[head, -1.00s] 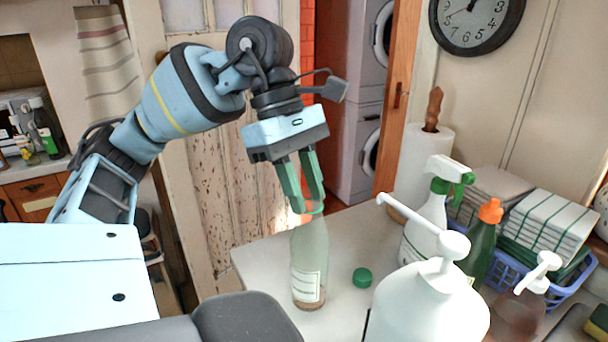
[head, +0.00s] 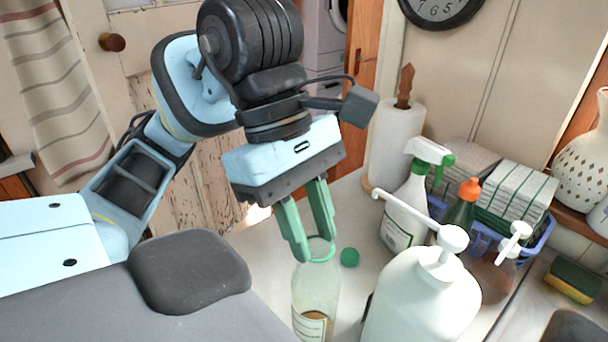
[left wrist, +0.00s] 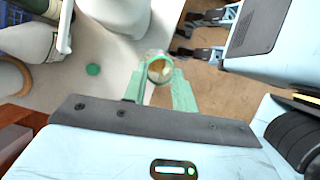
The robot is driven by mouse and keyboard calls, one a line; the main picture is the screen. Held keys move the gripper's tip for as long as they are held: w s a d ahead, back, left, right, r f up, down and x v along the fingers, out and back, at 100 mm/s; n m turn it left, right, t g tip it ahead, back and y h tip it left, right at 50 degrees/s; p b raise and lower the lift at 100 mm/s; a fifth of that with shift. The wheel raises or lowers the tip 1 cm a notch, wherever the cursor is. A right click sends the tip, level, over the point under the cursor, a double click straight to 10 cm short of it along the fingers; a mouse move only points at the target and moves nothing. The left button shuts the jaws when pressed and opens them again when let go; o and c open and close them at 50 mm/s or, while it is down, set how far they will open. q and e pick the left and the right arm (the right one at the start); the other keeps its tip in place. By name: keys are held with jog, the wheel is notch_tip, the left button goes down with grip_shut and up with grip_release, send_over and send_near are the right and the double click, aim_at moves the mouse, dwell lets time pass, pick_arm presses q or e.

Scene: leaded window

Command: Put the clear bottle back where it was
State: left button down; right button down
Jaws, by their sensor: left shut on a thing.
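The clear bottle (head: 316,285) stands about upright at the front of the counter in the head view. It has a pale label and something brown low inside; its base is cut off by the picture edge, so I cannot tell if it touches anything. My left gripper (head: 318,246) is shut on its neck from above. In the left wrist view the bottle's open mouth (left wrist: 158,68) sits between the green fingertips of my left gripper (left wrist: 158,82). A green cap (head: 349,257) lies on the counter, right of the bottle.
A large white pump bottle (head: 420,300) stands close right of the clear bottle. Behind it are a spray bottle (head: 408,205), a paper towel roll (head: 396,143) and a blue basket (head: 535,240) with towels. Bare counter (head: 350,215) shows behind the cap.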

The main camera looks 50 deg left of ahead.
pick_arm(q)
jog(key=w+a+f, duration=0.5)
jog(key=w+a, duration=0.5)
jog(key=a, duration=0.2)
jog(key=shift+w, duration=0.2)
dwell(0.4)
jog(key=shift+f, duration=0.2)
jog(key=c, duration=1.1)
grip_release()
jog(key=shift+r, duration=0.1)
